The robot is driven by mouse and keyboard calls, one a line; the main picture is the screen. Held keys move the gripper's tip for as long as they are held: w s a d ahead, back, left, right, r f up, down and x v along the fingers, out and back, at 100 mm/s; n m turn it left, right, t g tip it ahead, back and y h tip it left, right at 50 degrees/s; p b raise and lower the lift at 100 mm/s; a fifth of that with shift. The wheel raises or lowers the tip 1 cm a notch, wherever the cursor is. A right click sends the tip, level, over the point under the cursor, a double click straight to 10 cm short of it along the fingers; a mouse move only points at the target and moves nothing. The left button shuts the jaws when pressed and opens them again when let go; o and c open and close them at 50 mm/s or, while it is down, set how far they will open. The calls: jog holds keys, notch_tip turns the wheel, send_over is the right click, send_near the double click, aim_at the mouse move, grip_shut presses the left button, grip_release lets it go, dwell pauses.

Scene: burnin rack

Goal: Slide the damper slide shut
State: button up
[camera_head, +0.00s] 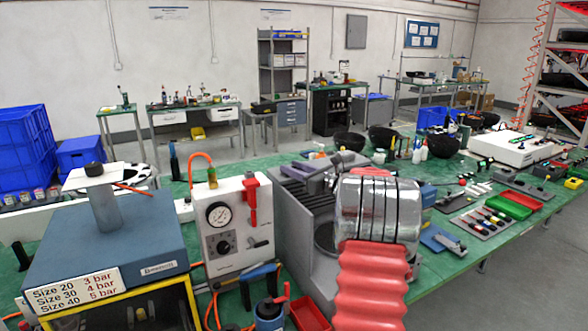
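I cannot pick out the damper slide for certain. A grey ribbed metal unit (300,215) stands on the green bench in the middle, and a slide on it may be hidden. A chrome cylinder with dark bands and a red bellows, which appear to be my own arm, cover its right side. My gripper's fingers do not show, so I cannot see whether they touch anything.
Left of the grey unit stand a white gauge panel (236,225) with a red lever and a blue machine (105,240) with a size and pressure label. Red and green trays (515,203) and tools lie to the right. Blue crates (25,150) are stacked at far left.

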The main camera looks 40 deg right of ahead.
jog(key=shift+w, duration=0.15)
grip_shut()
dwell(0.4)
